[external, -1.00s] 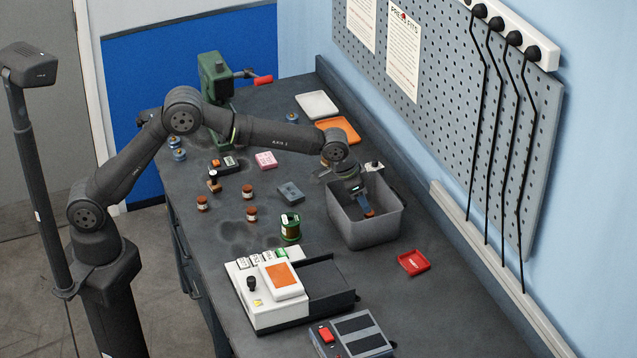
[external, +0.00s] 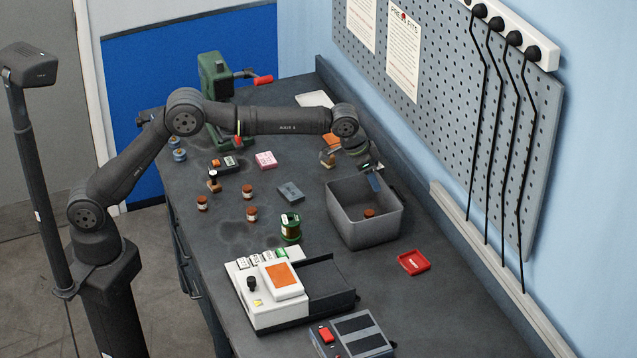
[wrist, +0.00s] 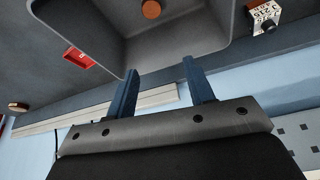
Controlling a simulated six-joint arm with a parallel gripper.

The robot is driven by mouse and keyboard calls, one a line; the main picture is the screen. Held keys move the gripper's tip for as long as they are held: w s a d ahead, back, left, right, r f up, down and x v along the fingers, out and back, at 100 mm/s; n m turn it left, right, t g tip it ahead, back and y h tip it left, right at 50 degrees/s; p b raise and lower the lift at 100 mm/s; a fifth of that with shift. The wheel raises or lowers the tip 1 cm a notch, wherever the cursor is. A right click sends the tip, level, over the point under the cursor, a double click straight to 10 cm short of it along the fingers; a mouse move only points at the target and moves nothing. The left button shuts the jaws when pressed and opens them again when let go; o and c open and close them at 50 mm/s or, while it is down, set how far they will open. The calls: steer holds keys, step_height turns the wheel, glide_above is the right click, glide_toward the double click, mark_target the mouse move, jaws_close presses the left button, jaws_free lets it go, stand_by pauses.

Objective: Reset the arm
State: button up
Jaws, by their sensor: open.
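My gripper (external: 374,180) is above the far edge of the grey bin (external: 372,236) in the external view. In the wrist view its two blue fingers (wrist: 160,90) are spread apart with nothing between them. A small round brown-orange object (external: 369,212) lies inside the bin; it also shows in the wrist view (wrist: 151,9). The gripper is clear of that object. My arm reaches across the bench from the left.
A red tray (external: 413,262) lies right of the bin. A green spool (external: 290,228), a grey block (external: 290,192) and a white device (external: 268,295) stand to its left and front. The pegboard wall (external: 450,110) rises behind the bench.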

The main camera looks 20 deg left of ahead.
steer(key=w+a+r+m+g, duration=0.2)
steer(key=w+a+m+g, duration=0.2)
steer(key=w+a+m, duration=0.8)
step_height(320, 180, down, 6)
steer(key=a+n, duration=0.1)
steer(key=a, duration=0.1)
steer(key=shift+s+r+n+h, duration=0.2)
steer(key=shift+s+n+h, duration=0.1)
steer(key=shift+n, duration=0.1)
steer(key=shift+o, duration=0.3)
